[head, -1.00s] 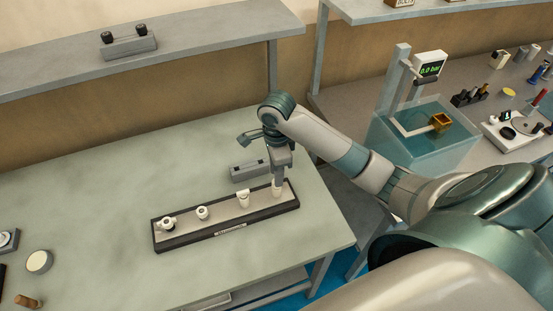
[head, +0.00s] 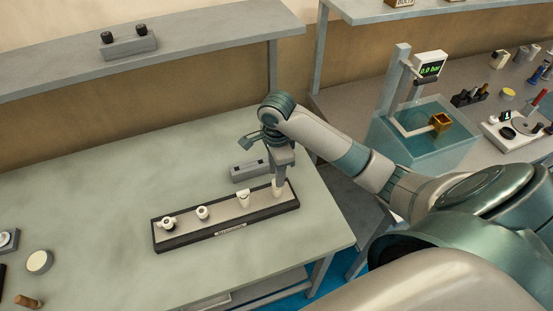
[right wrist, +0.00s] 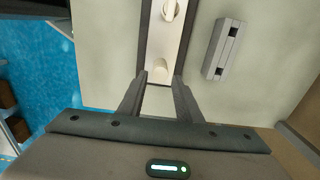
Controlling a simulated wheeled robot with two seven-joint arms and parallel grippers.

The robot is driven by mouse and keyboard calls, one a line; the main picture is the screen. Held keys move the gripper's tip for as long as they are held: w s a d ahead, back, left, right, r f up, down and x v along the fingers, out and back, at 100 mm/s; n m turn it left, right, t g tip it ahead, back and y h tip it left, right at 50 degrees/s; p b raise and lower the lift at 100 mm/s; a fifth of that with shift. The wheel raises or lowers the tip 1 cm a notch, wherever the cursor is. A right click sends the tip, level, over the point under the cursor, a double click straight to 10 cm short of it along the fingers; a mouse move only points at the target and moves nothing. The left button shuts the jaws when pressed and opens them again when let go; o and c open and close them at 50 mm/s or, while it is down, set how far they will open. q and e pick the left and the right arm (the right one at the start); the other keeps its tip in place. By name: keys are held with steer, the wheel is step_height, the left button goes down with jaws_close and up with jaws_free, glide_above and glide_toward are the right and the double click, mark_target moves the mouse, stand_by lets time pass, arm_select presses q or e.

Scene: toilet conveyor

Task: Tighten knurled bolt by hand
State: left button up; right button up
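A long dark-rimmed tray (head: 225,234) lies on the table with several white fittings standing in a row. The rightmost white fitting (head: 277,191) is under my right gripper (head: 279,180). In the right wrist view this fitting (right wrist: 161,67) shows just beyond the tips of my right gripper (right wrist: 160,78). The two fingers are apart with a clear gap between them, and I cannot tell whether they touch the fitting. Another white fitting (head: 243,199) stands to its left. No knurling is clear at this size, so I cannot tell which piece is the knurled bolt. My left gripper is not in view.
A grey block (head: 250,171) with two dark slots lies behind the tray; it also shows in the right wrist view (right wrist: 222,50). A holder (head: 130,46) with two black knobs sits on the shelf. The table left of the tray is mostly clear.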

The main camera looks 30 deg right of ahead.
steer(key=n, duration=0.3)
steer(key=shift+n, duration=0.4)
steer(key=n, duration=0.2)
steer(key=shift+n, duration=1)
steer(key=n, duration=0.4)
steer(key=shift+n, duration=0.3)
steer(key=shift+n, duration=0.5)
steer(key=n, duration=0.3)
steer(key=shift+n, duration=0.3)
